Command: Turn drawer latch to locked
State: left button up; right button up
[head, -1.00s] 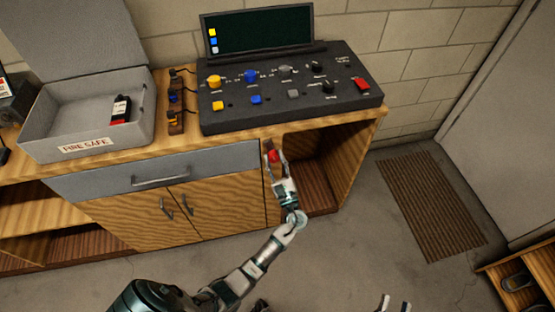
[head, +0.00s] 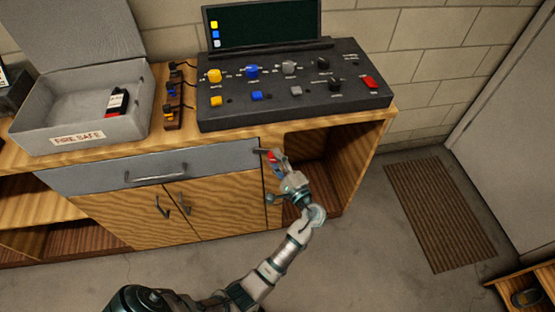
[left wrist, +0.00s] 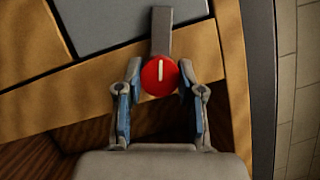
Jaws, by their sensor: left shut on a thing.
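The drawer latch has a round red knob (left wrist: 160,76) with a white line and a grey bar (left wrist: 161,30). In the left wrist view the bar runs from the knob over the edge of the grey drawer front (left wrist: 100,20). In the head view the red knob (head: 271,157) is partly hidden by my fingers, and the bar points left toward the drawer (head: 215,159), which is closed. My left gripper (head: 275,160) is shut on the knob, one finger on each side of it; it also shows in the left wrist view (left wrist: 160,84). My right gripper is out of view.
Above the drawer, the wooden bench (head: 190,143) carries a black control panel (head: 300,108) with coloured knobs and an open grey fire safe box (head: 105,143). An open cubby lies right of the drawer. A brown mat (head: 440,215) lies on the floor at right.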

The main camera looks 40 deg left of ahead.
pick_arm(q)
jog(key=n, duration=0.1)
jog(key=n+h, duration=0.1)
jog(key=n, duration=0.1)
jog(key=shift+s+f+n+g, duration=0.2)
jog(key=shift+n+g, duration=0.1)
jog(key=shift+g, duration=0.1)
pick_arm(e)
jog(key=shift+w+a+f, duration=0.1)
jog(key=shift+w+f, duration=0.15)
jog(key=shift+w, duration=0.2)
pick_arm(q)
jog(key=shift+f+n, duration=0.1)
jog(key=shift+n, duration=0.2)
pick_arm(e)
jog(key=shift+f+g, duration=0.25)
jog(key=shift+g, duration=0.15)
pick_arm(q)
jog(key=o, duration=1.1)
jog(key=shift+o, duration=0.2)
jog(key=shift+a, duration=0.1)
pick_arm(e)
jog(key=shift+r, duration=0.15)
pick_arm(q)
jog(key=shift+r, duration=0.2)
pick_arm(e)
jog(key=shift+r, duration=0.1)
